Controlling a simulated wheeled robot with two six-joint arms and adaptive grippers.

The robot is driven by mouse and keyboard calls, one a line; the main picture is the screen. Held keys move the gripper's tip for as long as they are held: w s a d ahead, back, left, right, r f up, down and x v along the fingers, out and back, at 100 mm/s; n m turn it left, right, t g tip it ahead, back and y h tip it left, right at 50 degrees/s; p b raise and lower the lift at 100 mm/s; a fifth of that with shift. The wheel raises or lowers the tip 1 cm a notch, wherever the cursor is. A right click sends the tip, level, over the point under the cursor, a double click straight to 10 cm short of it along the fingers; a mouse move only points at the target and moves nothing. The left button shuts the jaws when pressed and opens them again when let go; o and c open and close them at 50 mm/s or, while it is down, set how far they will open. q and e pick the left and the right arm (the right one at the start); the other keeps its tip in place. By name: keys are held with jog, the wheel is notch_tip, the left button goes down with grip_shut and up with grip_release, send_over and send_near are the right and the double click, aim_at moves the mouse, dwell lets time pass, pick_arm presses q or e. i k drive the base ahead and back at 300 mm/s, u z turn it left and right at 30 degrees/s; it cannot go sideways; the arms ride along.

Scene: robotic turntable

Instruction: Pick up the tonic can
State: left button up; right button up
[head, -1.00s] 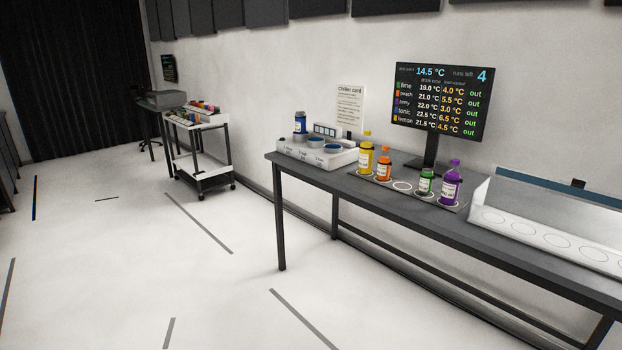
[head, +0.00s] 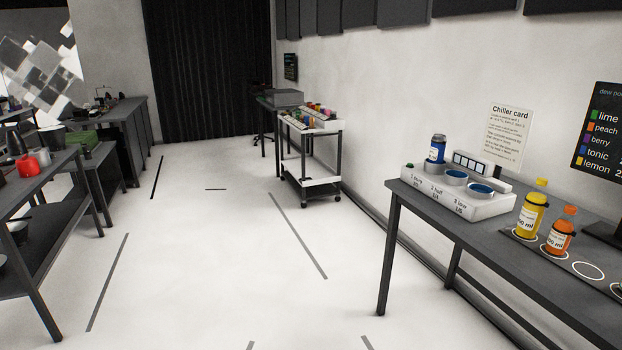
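A blue can (head: 437,149) with a white label and dark cap stands upright at the left well of the white chiller box (head: 463,207) on the dark table at right. The screen (head: 602,128), cut off by the right edge, lists tonic beside a blue square. The can's own label is too small to read. The chiller's other two round wells look empty of cans. Neither of my grippers is in view.
A yellow bottle (head: 531,215) and an orange bottle (head: 560,236) stand right of the chiller, beside an empty white ring (head: 588,271). A cart (head: 310,187) stands farther back. Dark benches (head: 40,215) line the left. The floor between is clear.

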aim_at(438, 141)
jog(key=u, duration=0.1)
jog(key=i, duration=1.35)
jog(key=z, duration=0.6)
jog(key=i, duration=0.85)
jog(key=z, duration=0.7)
